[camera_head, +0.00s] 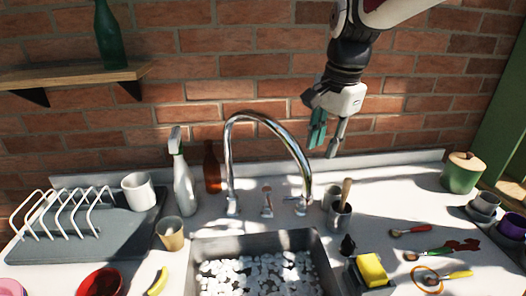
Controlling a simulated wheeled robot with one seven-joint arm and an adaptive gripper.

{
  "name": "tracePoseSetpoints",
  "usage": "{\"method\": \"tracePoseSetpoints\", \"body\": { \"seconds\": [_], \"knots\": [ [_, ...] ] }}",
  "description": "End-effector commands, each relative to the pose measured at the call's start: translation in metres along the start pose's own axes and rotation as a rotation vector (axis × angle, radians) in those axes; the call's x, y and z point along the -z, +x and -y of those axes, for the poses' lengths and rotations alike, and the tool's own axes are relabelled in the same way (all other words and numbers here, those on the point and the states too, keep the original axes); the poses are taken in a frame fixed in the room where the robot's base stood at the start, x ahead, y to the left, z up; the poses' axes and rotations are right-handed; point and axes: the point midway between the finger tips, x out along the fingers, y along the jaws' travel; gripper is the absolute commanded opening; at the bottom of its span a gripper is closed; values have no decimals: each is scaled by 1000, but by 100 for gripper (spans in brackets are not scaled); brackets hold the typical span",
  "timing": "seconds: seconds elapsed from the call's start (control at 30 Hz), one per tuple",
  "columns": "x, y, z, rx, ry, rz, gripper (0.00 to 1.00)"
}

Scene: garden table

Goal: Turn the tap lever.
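The chrome tap (229,150) arches over the back edge of the sink (210,242). A small upright metal lever (267,202) stands between the two lower ends of the arch. Its exact angle is hard to tell at this size. My gripper (325,143) hangs from the upper right, above and to the right of the lever, in front of the brick wall. Its fingers point down, one side teal and the other grey, with a gap between them. I see nothing held in that gap. It is apart from the tap.
A spray bottle (184,186) and brown bottle (212,168) stand left of the tap. A cup with a wooden handle (340,218) stands right of it. A yellow sponge (372,269) sits right of the sink. A dish rack (60,228) is at left. White pieces lie in the sink.

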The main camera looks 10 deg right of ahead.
Motion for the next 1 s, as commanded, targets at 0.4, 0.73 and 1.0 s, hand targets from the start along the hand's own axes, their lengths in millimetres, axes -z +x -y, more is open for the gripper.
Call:
{"method": "tracePoseSetpoints", "body": {
  "seconds": [0.4,0.73,1.0],
  "knots": [
    [48,121,84,-155,463,-2,28],
    [49,150,84,-169,500,-5,28],
    [47,202,75,-170,498,-5,28]
  ]
}}
